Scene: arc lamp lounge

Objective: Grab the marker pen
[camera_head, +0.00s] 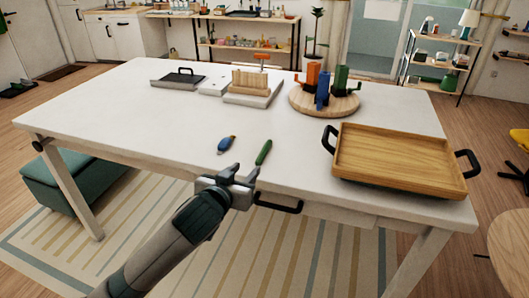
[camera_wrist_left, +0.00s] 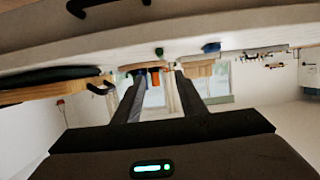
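A slim green pen-shaped object (camera_head: 263,152), which looks like the marker pen, lies on the white table (camera_head: 180,125) near its front edge. It also shows small and end-on in the left wrist view (camera_wrist_left: 159,51). A short blue object with a yellowish end (camera_head: 226,145) lies to its left; it also shows in the left wrist view (camera_wrist_left: 211,47). My left gripper (camera_head: 246,171) is open and empty at the table's front edge, just on the near side of the green object and apart from it. Its spread fingers show in the left wrist view (camera_wrist_left: 158,76). My right gripper is not in view.
A wooden tray with black handles (camera_head: 400,157) stands at the right. A round wooden board (camera_head: 340,106) bears orange, blue and green pieces. A slotted wooden block (camera_head: 250,82) and a dark flat item (camera_head: 178,79) sit farther back. A black drawer handle (camera_head: 279,206) juts below the table edge.

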